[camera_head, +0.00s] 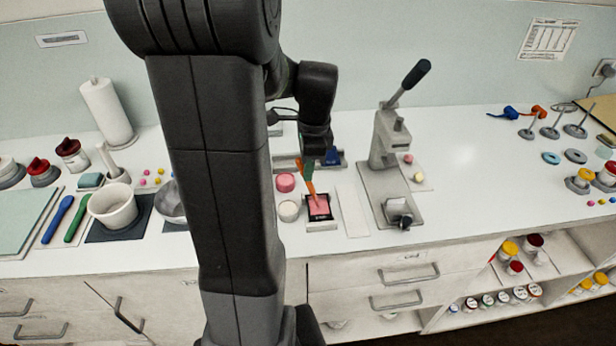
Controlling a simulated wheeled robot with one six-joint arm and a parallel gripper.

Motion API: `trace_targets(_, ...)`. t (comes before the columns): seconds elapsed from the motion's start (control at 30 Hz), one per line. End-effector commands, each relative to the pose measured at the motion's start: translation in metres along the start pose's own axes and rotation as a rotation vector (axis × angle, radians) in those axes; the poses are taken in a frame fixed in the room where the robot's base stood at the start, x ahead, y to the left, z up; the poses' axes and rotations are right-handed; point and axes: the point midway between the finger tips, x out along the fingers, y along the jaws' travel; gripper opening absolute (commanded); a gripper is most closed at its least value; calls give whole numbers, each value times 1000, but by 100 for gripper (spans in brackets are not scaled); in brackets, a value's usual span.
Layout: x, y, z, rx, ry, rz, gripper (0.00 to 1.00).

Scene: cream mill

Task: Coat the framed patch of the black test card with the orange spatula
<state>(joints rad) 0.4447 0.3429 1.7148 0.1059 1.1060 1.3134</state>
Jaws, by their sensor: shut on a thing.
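The black test card (309,216) lies on a pale base near the front of the counter, right of my arm. Its framed patch (320,204) shows pink over much of its area. My gripper (310,160) is above and behind the card, shut on the orange spatula (308,185). The spatula points down, and its tip is at or just over the pink patch; I cannot tell whether it touches. The gripper's fingers are small and partly hidden by the wrist.
A pink pot (286,182) and a white pot (288,211) stand just left of the card. A lever press (385,150) stands to the right, past a white strip (352,209). A mortar (114,205) and blue and green spatulas lie left.

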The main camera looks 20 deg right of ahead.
Motion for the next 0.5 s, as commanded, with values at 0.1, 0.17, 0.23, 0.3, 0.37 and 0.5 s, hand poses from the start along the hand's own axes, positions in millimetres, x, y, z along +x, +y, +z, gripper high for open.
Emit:
trace_targets(0.1,1,0,0,0,0,1,0)
trace_targets(0.17,2,0,0,0,0,1,0)
trace_targets(0.23,2,0,0,0,0,1,0)
trace_targets(0.3,2,-2,0,0,-1,1,0)
trace_targets(0.37,1,-5,0,0,-1,1,0)
trace_targets(0.5,1,-15,0,0,-1,2,0)
